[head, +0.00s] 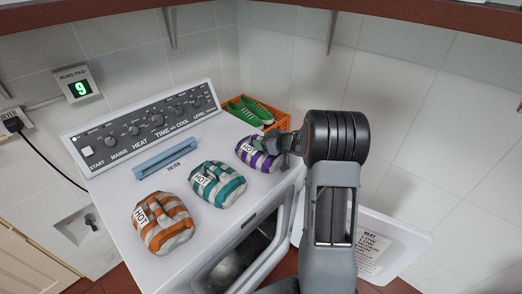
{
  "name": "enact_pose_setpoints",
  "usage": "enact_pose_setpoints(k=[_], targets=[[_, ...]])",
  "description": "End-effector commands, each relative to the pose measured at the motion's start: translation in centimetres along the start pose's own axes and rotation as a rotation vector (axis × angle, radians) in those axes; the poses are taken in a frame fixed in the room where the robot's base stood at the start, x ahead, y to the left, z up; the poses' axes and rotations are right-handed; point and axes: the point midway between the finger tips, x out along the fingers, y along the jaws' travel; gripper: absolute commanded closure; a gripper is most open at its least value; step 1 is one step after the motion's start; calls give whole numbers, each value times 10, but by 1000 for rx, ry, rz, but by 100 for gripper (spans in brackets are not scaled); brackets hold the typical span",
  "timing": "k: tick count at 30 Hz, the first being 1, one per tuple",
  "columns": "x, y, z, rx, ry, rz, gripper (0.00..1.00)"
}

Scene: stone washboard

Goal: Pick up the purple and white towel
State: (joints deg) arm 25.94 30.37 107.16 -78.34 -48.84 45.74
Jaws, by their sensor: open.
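The purple and white towel (256,153) is a rolled, striped bundle with a "HOT" tag. It lies on the right part of the white dryer's top (192,235). My gripper (282,144) is at the towel's right end, close to it or touching; I cannot tell which. The gripper is small in the view and partly hidden by my own wrist, and it is open. The towel's right end is partly covered by the gripper.
A teal and white towel (217,183) and an orange and white towel (162,222) lie to the left. A blue filter handle (166,157) and control panel (145,126) are behind. An orange crate (272,119) with green shoes (250,109) is beyond. The dryer door (375,246) hangs open.

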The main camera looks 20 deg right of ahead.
Motion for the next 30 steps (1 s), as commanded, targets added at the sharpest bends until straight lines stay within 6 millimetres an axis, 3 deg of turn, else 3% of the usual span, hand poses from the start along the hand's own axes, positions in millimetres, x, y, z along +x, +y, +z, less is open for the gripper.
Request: enact_pose_setpoints(k=[7,24,30], targets=[[1,0,0,-1,0,1,44],[1,0,0,-1,0,1,98],[1,0,0,-1,0,1,100]])
